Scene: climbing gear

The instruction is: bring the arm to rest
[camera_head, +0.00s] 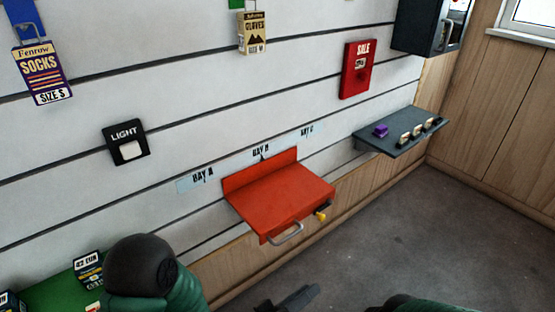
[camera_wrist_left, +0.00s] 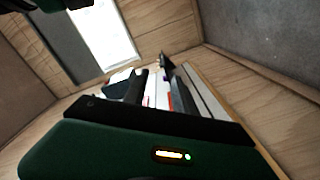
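My left arm enters the head view at the bottom left, with its dark elbow and green links. My left gripper (camera_head: 292,299) shows as dark fingers at the bottom edge, low in front of the red shelf and apart from it. In the left wrist view its two dark fingers (camera_wrist_left: 154,80) stand apart, with nothing seen between them but the background wall. The green shape at the bottom right of the head view looks like part of my right arm. My right gripper is not seen.
A red shelf (camera_head: 280,194) with a grey handle and yellow knob juts from the slatted wall. A dark shelf (camera_head: 392,139) holds several small items at the right. A light switch (camera_head: 126,146) and hanging packs are on the wall. The grey floor (camera_head: 430,235) is clear.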

